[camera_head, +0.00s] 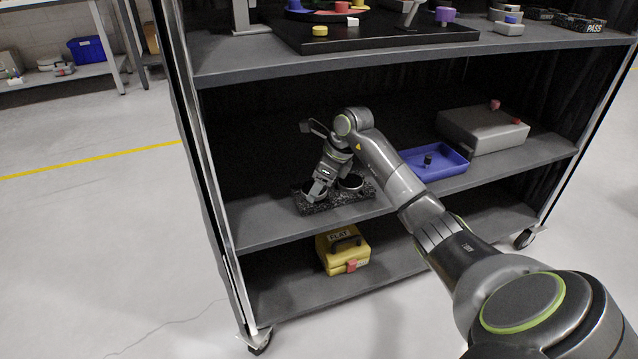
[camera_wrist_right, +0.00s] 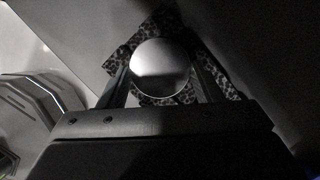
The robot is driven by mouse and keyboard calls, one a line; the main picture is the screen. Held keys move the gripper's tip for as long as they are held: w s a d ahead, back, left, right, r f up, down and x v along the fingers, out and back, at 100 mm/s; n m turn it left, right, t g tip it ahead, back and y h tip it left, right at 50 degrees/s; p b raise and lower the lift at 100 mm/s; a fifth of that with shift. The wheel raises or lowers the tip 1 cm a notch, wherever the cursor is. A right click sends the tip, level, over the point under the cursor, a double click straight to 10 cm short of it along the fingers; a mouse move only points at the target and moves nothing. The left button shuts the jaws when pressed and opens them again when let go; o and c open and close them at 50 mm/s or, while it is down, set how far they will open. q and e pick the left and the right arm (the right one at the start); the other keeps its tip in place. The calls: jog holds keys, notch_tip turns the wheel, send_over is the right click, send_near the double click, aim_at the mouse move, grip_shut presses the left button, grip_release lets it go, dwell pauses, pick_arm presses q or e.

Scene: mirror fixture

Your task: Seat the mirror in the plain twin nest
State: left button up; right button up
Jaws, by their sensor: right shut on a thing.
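The speckled black fixture (camera_head: 338,201) lies on the middle shelf, with a dark round nest (camera_head: 351,183) at its right; it also shows behind the mirror in the right wrist view (camera_wrist_right: 118,60). My right gripper (camera_head: 317,192) is over the left part of the fixture and hides the place under it. In the right wrist view, the round mirror (camera_wrist_right: 160,62) sits between the two fingers of my right gripper, which is shut on it. I cannot tell whether the mirror touches the nest or hangs just above it. My left gripper is not in view.
A blue tray (camera_head: 452,167) with a dark knobbed piece and a grey box (camera_head: 485,130) with red knobs stand to the right on the middle shelf. The upper shelf (camera_head: 235,60) hangs above my arm. A yellow case (camera_head: 336,247) is on the bottom shelf.

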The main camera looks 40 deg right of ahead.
jog(key=shift+s+f, duration=0.15)
jog(key=shift+f, duration=0.15)
jog(key=o, duration=1.2)
jog(key=shift+f, duration=0.15)
jog(key=shift+c, duration=0.2)
jog(key=shift+a+r+p, duration=0.1)
jog(key=shift+r+p, duration=0.6)
jog(key=shift+r, duration=0.25)
jog(key=shift+r+p, duration=0.4)
jog(key=shift+r, duration=0.35)
jog(key=o, duration=0.3)
